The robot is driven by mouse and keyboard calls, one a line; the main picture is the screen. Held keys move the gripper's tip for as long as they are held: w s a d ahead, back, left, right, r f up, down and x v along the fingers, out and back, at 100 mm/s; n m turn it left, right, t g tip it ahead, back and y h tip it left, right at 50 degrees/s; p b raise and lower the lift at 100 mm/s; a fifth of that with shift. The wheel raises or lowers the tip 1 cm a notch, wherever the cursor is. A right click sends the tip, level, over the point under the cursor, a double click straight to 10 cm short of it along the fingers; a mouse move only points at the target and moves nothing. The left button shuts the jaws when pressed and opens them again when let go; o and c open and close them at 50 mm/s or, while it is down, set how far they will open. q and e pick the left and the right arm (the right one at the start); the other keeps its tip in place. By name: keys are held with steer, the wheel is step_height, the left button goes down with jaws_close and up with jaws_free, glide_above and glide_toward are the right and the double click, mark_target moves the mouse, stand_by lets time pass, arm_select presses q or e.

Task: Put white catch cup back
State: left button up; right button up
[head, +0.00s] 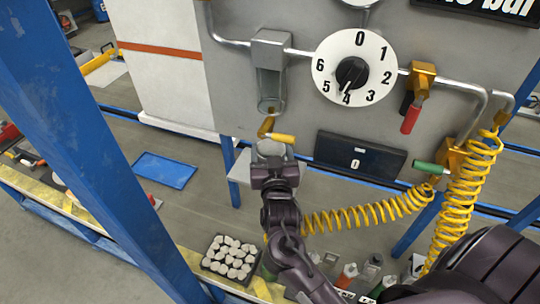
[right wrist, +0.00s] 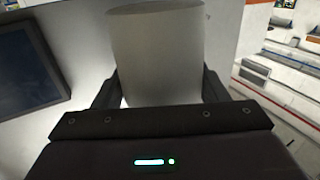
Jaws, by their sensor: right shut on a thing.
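The white catch cup (head: 270,147) is in my right gripper (head: 273,163), in front of the grey panel. It also shows in the right wrist view (right wrist: 156,55), pale and between the two dark fingers of my right gripper (right wrist: 160,90). The cup is below the yellow-handled valve (head: 276,135) and the clear sight glass (head: 268,92). A pale shelf plate (head: 240,168) shows just left of the cup; I cannot tell if the cup touches it. My left gripper is not in view.
A dial (head: 351,68) and a dark display (head: 359,163) are on the panel. A coiled yellow hose (head: 375,214) hangs to the right of my right arm. A blue post (head: 90,140) stands at left. A black tray of pale pieces (head: 230,258) is below.

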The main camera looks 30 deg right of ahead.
mark_target(270, 152)
steer(key=b+x, duration=0.1)
steer(key=x, duration=0.3)
steer(key=shift+w+d+f, duration=0.1)
steer(key=shift+w, duration=0.1)
step_height(270, 152, down, 3)
steer(key=b, duration=0.3)
steer(key=shift+f+b, duration=0.15)
steer(key=shift+b, duration=0.2)
steer(key=shift+s, duration=0.1)
steer(key=shift+f, duration=0.15)
steer(key=o, duration=0.7)
steer(key=shift+s, duration=0.3)
steer(key=v, duration=0.3)
steer(key=b+v, duration=0.1)
steer(key=v, duration=0.3)
steer(key=b+v, duration=0.1)
steer(key=v, duration=0.3)
steer(key=shift+s+a+r, duration=0.2)
steer(key=shift+a+r, duration=0.05)
